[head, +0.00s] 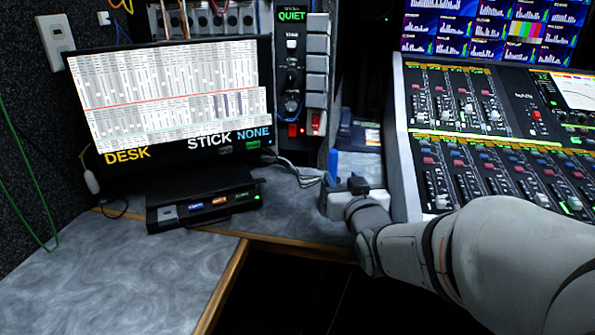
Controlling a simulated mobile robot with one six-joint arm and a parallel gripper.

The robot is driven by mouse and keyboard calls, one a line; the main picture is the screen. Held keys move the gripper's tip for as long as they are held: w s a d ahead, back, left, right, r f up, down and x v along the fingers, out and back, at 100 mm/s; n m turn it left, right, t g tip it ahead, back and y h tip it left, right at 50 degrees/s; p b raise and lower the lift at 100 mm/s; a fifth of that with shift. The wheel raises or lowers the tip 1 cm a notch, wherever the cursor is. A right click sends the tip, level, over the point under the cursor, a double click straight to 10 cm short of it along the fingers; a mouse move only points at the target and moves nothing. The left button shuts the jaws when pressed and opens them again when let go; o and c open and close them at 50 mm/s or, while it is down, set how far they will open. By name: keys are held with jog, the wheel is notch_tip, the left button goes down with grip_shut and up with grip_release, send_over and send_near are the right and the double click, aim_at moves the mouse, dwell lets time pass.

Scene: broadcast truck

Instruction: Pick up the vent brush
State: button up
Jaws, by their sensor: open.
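My arm reaches in from the lower right. My gripper (341,186) is over the grey desk, between the monitor and the mixing console, and is open. A narrow blue upright piece (333,163) shows right at the gripper's far side. I cannot tell whether it is the vent brush or part of the gripper. No other thing here is clearly a vent brush. The gripper body and wrist hide the desk just below and behind them.
A monitor (170,100) stands at the left, with a dark box with lit buttons (205,207) before it. A panel with switches (291,75) stands behind. The mixing console (470,150) is close at the right. Cables (300,174) lie left of the gripper. The front-left desk (110,275) is clear.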

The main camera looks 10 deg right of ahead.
aim_at(334, 166)
jog(key=shift+w+a+t+p, duration=0.1)
jog(key=shift+w+t+p, duration=0.25)
jog(key=shift+w, duration=0.3)
jog(key=shift+w+a+f, duration=0.1)
jog(key=shift+w+f, duration=0.1)
jog(key=shift+w, duration=0.9)
jog(key=w, duration=0.4)
jog(key=shift+w+a+b, duration=0.15)
jog(key=shift+w+b, duration=0.05)
jog(key=shift+b, duration=0.1)
grip_shut()
jog(key=shift+r, duration=0.1)
